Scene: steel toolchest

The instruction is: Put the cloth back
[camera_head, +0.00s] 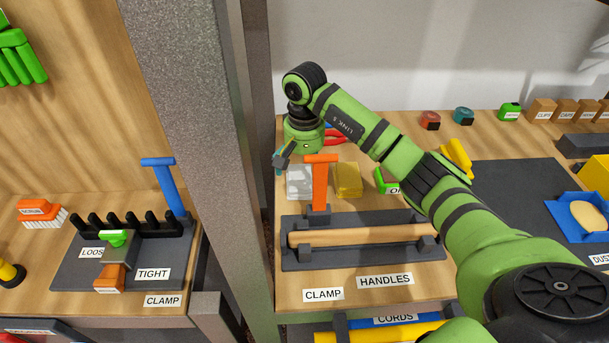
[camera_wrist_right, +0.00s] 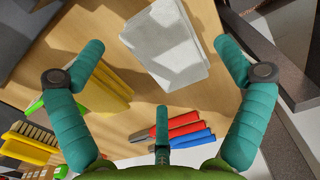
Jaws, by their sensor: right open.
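A folded white-grey cloth (camera_head: 299,182) lies on the wooden shelf behind the orange upright clamp. It also shows in the right wrist view (camera_wrist_right: 166,45), flat on the wood. A yellow folded stack (camera_head: 348,178) lies beside it; I cannot tell if it is cloth too. My right gripper (camera_head: 284,157) is above the white cloth, near the grey post. In the wrist view its teal fingers (camera_wrist_right: 158,52) are spread wide on either side of the white cloth, open and empty. Whether they touch the cloth is not clear. My left gripper is not in view.
An orange clamp (camera_head: 319,185) and a wooden handle in a dark rack (camera_head: 355,258) stand in front. The grey post (camera_head: 204,120) rises close on the left. Red and blue-handled tools (camera_wrist_right: 180,130) lie near the cloth. A blue dustpan (camera_head: 580,215) is at the right.

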